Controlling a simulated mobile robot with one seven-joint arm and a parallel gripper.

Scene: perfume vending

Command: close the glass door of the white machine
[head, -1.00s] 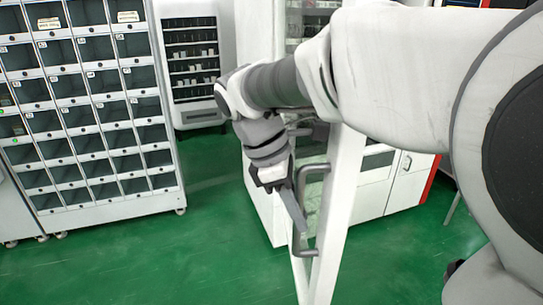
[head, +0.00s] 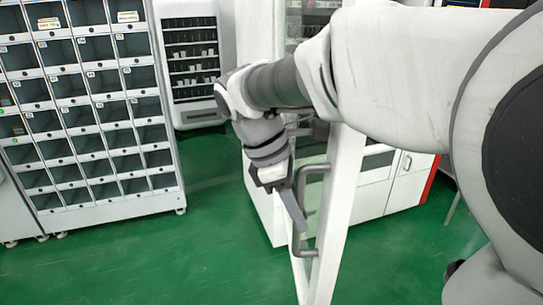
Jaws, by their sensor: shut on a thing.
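The white machine (head: 262,60) stands at the centre back. Its glass door (head: 341,205) is open and swung out towards me, seen nearly edge-on with its white frame upright. A grey bar handle (head: 310,245) is fixed to the door frame. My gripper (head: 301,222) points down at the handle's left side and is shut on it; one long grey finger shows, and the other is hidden. My arm covers the upper part of the door and much of the machine.
A white locker rack (head: 85,110) with several dark compartments stands at the left. A dark-shelved vending machine (head: 190,60) is at the back. White lower cabinets (head: 405,180) with a red edge lie right of the door. The green floor (head: 190,260) in front is clear.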

